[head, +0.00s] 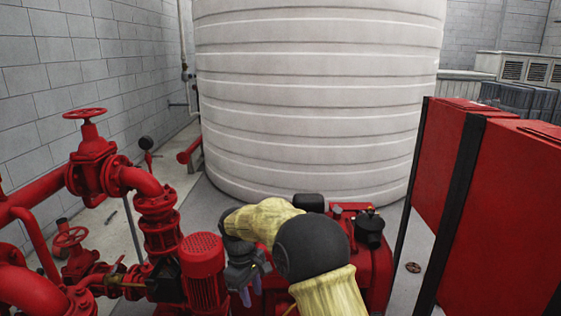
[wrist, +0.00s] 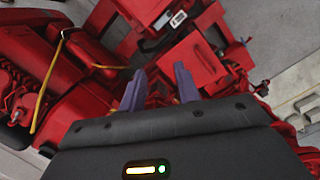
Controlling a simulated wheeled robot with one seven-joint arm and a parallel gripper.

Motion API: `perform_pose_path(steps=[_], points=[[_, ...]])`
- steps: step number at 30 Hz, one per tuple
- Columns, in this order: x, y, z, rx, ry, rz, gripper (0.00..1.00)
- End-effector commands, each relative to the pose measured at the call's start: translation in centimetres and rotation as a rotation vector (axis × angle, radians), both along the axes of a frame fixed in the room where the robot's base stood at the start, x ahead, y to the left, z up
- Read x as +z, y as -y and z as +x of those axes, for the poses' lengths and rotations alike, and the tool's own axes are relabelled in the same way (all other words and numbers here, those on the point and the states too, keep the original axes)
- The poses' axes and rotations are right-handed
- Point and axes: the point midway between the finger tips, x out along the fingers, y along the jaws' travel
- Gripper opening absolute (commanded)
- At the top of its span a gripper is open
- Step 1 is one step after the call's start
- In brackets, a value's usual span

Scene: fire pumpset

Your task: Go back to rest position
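My gripper (wrist: 158,88) shows in the wrist view with its two purple-grey fingers apart and nothing between them. In the head view my gripper (head: 250,288) hangs at the end of my yellow and black arm, low in the middle, in front of the red pump set. The red motor (head: 203,272) stands just left of it in the head view. Red machinery (wrist: 195,60) lies beyond the fingertips in the wrist view. I cannot tell how far the fingertips are from it.
Red pipes with a handwheel valve (head: 90,150) fill the left. A large white ribbed tank (head: 320,90) stands behind. Red cabinets (head: 510,210) on black posts stand at the right. Grey floor (head: 400,245) shows between the tank and cabinets, with a small round brown object (head: 413,267) on it.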

Motion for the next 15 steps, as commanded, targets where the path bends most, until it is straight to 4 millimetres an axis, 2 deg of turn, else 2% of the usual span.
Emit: perform_pose_path(steps=[1, 8, 15], points=[[1.1, 1.6, -0.5, -0.044, 0.016, 0.008, 0.32], [3.5, 7.8, -3.4, -0.258, 0.094, 0.058, 0.32], [5.5, 13.9, -7.9, -0.500, 0.178, 0.110, 0.32]])
